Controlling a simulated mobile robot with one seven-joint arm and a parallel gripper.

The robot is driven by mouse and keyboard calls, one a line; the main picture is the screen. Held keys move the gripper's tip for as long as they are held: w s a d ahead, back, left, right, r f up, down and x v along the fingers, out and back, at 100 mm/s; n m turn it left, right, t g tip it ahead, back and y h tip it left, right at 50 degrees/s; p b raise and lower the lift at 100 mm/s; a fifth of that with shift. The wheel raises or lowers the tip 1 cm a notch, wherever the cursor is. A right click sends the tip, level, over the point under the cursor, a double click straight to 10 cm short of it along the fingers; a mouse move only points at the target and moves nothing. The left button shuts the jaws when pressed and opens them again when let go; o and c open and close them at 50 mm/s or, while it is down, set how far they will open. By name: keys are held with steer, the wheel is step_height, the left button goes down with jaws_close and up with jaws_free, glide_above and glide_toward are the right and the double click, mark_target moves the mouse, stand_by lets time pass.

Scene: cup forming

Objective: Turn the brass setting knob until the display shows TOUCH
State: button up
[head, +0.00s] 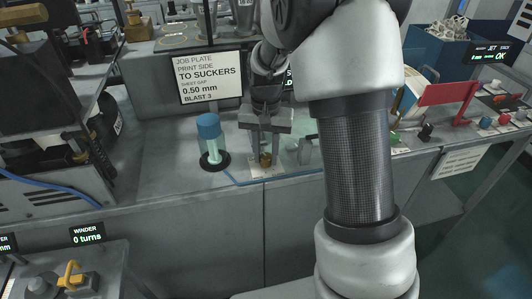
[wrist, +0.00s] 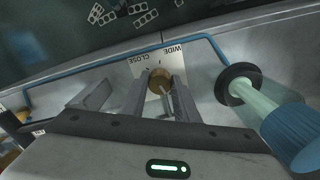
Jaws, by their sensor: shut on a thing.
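The brass setting knob (head: 265,160) sits on a pale plate on the grey bench top. In the wrist view the knob (wrist: 160,80) lies between my fingertips, with the words CLOSE and WIDE printed on the plate beyond it. My gripper (head: 265,148) points down from above and is shut on the knob. In the wrist view my gripper (wrist: 160,88) shows a finger on each side of it. A dark display (head: 289,79) behind my wrist is mostly covered by my arm; only scraps of letters show, so its reading cannot be told.
A blue-capped clear cylinder (head: 209,135) stands close left of my gripper; it also shows in the wrist view (wrist: 290,130). A white job plate sign (head: 208,78) stands behind. A blue hose (wrist: 120,58) runs around the knob plate. Other displays (head: 88,235) read different things.

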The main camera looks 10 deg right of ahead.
mark_target(266, 157)
steer(key=shift+m, duration=0.3)
steer(key=o, duration=1.1)
steer(key=shift+c, duration=0.2)
steer(key=shift+r, duration=0.15)
step_height(266, 157, up, 17)
steer(key=p, duration=0.1)
steer(key=shift+r, duration=0.15)
